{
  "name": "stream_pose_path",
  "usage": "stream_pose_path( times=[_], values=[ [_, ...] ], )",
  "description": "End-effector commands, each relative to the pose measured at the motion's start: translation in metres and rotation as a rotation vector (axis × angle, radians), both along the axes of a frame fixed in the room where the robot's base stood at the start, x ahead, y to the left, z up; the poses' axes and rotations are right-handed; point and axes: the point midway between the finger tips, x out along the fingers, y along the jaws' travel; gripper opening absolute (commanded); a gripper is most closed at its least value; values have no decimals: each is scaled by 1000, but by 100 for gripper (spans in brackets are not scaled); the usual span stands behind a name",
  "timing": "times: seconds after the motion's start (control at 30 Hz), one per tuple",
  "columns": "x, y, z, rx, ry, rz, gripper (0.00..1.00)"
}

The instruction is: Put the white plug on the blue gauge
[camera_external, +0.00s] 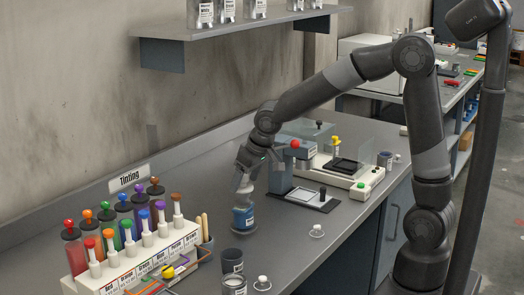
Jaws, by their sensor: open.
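My gripper (243,190) points down over the left middle of the bench, just above a small blue cylinder with a pale label, which looks like the blue gauge (243,218). Its jaws are open, though the fingers are small and hard to make out. Something pale shows between the fingers and the top of the blue cylinder; I cannot tell whether it is a plug or part of the gripper. Two small white knobbed pieces, which could be white plugs, sit on the bench: one right of the blue cylinder (316,231), one near the front (262,283).
A rack of coloured tinting tubes (140,255) stands at the front left. A blue-grey device with a red knob (282,172) stands close behind my gripper, beside a white balance (340,172). Bench left of the gripper is clear.

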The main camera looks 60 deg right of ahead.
Motion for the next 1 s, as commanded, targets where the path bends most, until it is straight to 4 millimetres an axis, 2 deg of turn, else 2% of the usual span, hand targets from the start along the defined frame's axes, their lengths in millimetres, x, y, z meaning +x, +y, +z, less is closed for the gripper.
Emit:
stream_pose_path(
  times=[0.03, 0.2, 0.4, 0.73, 0.87, 1.0],
  values=[
    [-4, 0, 12, -1, -6, 0, 74],
    [-17, 0, 45, -1, -6, -1, 74],
    [-29, 0, 73, -1, -3, 0, 74],
    [-42, -5, 87, -6, -5, 0, 74],
    [-70, -21, 97, -25, -19, -5, 74],
    [-117, -46, 109, -42, -40, -12, 74]
  ],
)
